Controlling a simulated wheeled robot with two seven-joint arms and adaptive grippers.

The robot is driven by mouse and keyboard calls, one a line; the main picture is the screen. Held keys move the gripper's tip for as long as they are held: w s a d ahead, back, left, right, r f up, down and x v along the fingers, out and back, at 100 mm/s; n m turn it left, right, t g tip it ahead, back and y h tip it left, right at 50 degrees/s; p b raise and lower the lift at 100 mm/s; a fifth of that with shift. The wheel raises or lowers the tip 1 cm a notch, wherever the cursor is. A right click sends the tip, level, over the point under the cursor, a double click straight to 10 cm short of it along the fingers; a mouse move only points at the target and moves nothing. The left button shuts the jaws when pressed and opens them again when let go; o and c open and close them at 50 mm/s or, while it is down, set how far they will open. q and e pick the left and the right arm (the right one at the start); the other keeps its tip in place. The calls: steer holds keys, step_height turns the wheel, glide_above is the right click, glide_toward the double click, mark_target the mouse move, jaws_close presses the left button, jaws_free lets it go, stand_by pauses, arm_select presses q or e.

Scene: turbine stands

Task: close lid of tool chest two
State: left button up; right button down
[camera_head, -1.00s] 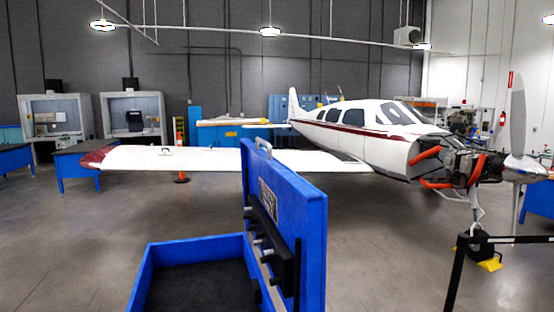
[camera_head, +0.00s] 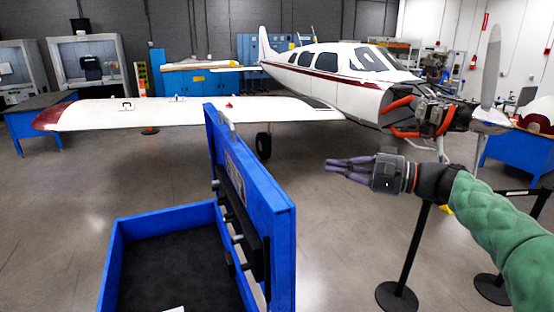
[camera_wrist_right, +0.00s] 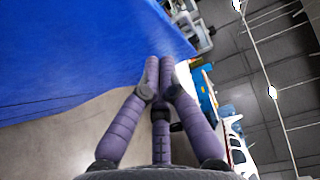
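The blue tool chest (camera_head: 113,262) stands open at the bottom of the head view, with a dark lined interior. Its blue lid (camera_head: 283,245) stands upright along the chest's right side, with a handle on top and tools held on its inner face. My right gripper (camera_head: 335,170) is right of the lid, fingers pointing left toward it and apart from it in the head view. In the right wrist view, the fingertips (camera_wrist_right: 160,62) come together with nothing between them, beside a large blue surface (camera_wrist_right: 80,50), apparently the lid. My left gripper is out of view.
A white aircraft (camera_head: 340,92) stands behind, its wing stretching left behind the chest. Black barrier posts (camera_head: 402,265) stand on the right near my right arm. Blue workbenches are at the far left and right. Grey floor between lid and posts is clear.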

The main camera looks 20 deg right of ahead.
steer(key=s+a+p+x, duration=0.1)
steer(key=s+a+x, duration=0.1)
steer(key=x, duration=1)
steer(key=shift+f, duration=0.15)
steer(key=shift+w+a, duration=0.15)
